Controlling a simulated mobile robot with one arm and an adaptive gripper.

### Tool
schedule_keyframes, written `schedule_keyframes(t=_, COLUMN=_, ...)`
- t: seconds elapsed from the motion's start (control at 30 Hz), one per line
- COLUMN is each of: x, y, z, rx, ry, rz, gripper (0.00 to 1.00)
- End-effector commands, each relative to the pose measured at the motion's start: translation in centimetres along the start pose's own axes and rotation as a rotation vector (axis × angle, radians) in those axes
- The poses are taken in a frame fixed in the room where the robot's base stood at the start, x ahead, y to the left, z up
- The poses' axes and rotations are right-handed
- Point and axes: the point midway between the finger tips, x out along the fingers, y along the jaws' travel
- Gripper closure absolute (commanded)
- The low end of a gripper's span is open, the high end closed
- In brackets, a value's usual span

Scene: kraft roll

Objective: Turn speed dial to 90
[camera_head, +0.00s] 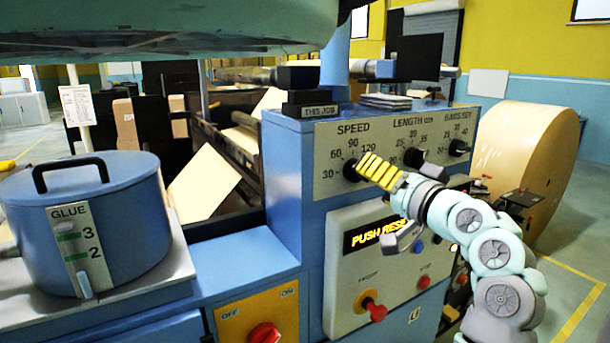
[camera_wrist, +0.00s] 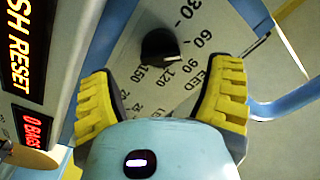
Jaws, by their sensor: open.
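The black speed dial (camera_head: 351,171) is on the upper left of the machine's sloped panel, under the word SPEED, with marks around it including 30, 60, 90 and 120. In the wrist view the dial (camera_wrist: 159,44) is near the top middle, with 30, 60, 90, 120 and 150 around it. I cannot tell for sure which number it points to. My gripper (camera_head: 374,170) has yellow ribbed fingers just right of the dial. In the wrist view my gripper (camera_wrist: 163,72) is open, its fingers spread either side below the dial, with nothing between them.
The length dial (camera_head: 413,157) and the bags dial (camera_head: 458,147) are to the right on the same panel. Below are a lit PUSH RESET display (camera_head: 376,235) and a red knob (camera_head: 374,309). A blue glue pot (camera_head: 125,225) stands at the left, a kraft roll (camera_head: 525,160) at the right.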

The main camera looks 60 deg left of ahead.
Motion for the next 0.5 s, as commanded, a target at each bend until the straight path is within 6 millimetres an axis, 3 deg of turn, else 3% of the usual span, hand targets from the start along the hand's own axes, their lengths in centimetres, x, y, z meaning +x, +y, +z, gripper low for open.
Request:
schedule_keyframes(t=0.2, x=3.2, y=-0.5, z=-0.1, rx=-0.002, ry=-0.005, rz=-0.006, gripper=0.21)
schedule_keyframes(t=0.5, x=5.0, y=-0.2, z=0.1, rx=0.000, ry=-0.003, rz=-0.005, gripper=0.21)
